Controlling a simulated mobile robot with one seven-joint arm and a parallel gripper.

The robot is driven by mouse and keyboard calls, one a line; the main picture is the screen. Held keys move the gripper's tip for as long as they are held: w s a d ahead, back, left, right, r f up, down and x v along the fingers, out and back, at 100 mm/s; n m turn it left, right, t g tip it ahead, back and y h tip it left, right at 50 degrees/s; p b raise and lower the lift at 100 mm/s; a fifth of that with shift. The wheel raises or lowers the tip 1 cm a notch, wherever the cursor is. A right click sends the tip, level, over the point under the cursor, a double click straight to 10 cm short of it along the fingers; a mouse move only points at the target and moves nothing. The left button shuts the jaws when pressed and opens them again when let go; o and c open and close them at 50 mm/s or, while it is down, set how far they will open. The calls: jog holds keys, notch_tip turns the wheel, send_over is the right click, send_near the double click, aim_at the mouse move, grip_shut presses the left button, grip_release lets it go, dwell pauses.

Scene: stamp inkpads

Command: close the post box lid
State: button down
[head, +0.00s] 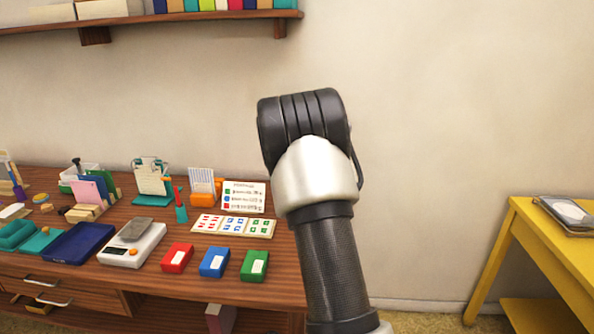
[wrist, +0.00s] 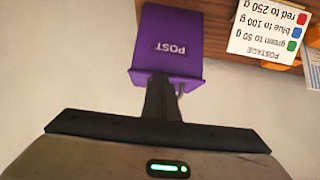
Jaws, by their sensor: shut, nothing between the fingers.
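The purple post box (wrist: 180,35) is in the upper middle of the wrist view, with the word POST upside down on its face. A wider purple edge, which looks like its lid (wrist: 190,78), runs along its lower side in the picture. I cannot tell how far the lid is open. My gripper (wrist: 160,78) is shut and empty, its dark fingertips in front of this edge. I cannot tell whether they touch it.
A wooden desk (head: 150,282) holds a scale (head: 132,243), red (head: 177,258), blue (head: 214,262) and green (head: 254,265) pads and a postage card (head: 243,196), which the wrist view also shows (wrist: 268,30). A yellow table (head: 520,228) stands at the right. A shelf (head: 150,20) hangs above.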

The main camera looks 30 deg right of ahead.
jog(key=s+a+r+n+g+y, duration=0.15)
jog(key=s+a+r, duration=0.25)
jog(key=s+a, duration=0.7)
jog(key=s+a+r+n+t+y, duration=0.15)
jog(key=s+a+r, duration=0.25)
jog(key=s+a, duration=0.75)
jog(key=s+a+n+g+y, duration=0.15)
jog(key=s+a, duration=0.25)
jog(key=s, duration=0.8)
jog(key=s+a+n+g+y, duration=0.1)
jog(key=s+a+n, duration=0.15)
jog(key=s, duration=0.95)
notch_tip(320, 180, up, 24)
jog(key=p, duration=2.4)
jog(key=shift+w+a+r, duration=0.2)
jog(key=shift+w+a, duration=0.1)
jog(key=shift+w, duration=0.1)
